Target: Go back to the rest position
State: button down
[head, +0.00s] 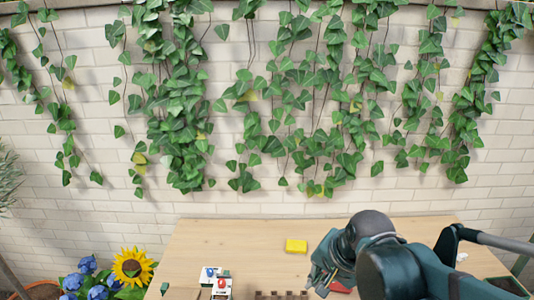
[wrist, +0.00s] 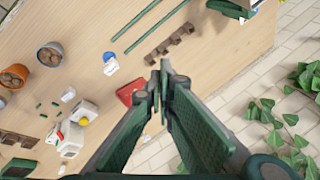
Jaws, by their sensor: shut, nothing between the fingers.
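My gripper (head: 322,280) is over the right part of the wooden table (head: 240,235) in the head view. In the wrist view my gripper (wrist: 160,80) has its green fingers together at the tips, with nothing between them. A red object (wrist: 130,92) lies on the table just beside the fingertips in that view. It also shows partly in the head view (head: 340,288), behind my gripper. My arm hides part of the table's right side.
A yellow block (head: 296,246) lies on the table left of my arm. White containers (head: 216,282) stand at the front. The wrist view shows a terracotta pot (wrist: 49,54), a brown rack (wrist: 170,45) and green sticks (wrist: 150,22). An ivy-covered brick wall (head: 300,190) stands behind.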

jog(key=s+d+r+n+t+h, duration=0.2)
jog(key=s+d+r+n, duration=0.2)
jog(key=s+d+n, duration=0.3)
jog(key=shift+d+r+t, duration=0.3)
jog(key=shift+d, duration=0.6)
